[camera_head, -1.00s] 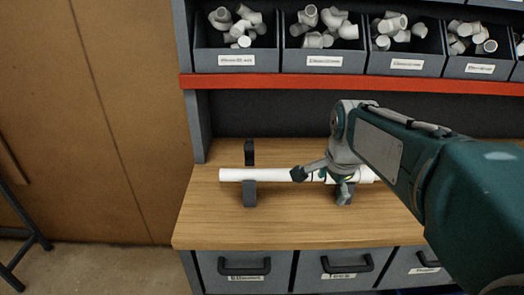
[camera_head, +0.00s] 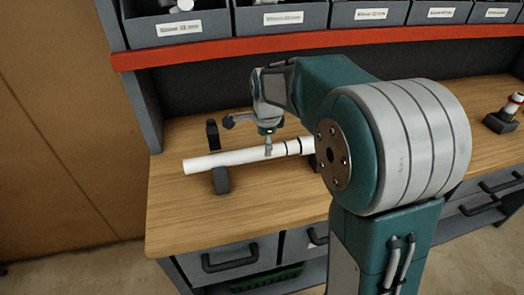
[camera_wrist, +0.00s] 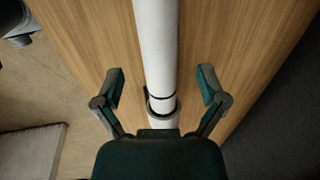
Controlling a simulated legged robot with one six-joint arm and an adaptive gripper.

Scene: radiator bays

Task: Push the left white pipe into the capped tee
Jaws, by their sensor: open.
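The left white pipe (camera_head: 235,157) lies level in a dark clamp stand (camera_head: 220,178) on the wooden bench, its free end at the left. Black bands (camera_head: 291,147) mark it toward the right, where my arm hides what follows. My gripper (camera_head: 248,136) is over the pipe, one finger on its far side and one on the near side. In the wrist view the pipe (camera_wrist: 156,45) runs between the spread fingers of my gripper (camera_wrist: 160,76), with gaps on both sides. A dark-edged ring (camera_wrist: 162,104) shows near the palm. I cannot make out the capped tee.
A red shelf edge (camera_head: 230,47) with grey bins (camera_head: 282,17) hangs above the bench back. A white piece with a red band (camera_head: 513,104) stands in a dark holder at the far right. Drawers (camera_head: 225,262) are below. Bare bench top (camera_head: 190,225) lies in front.

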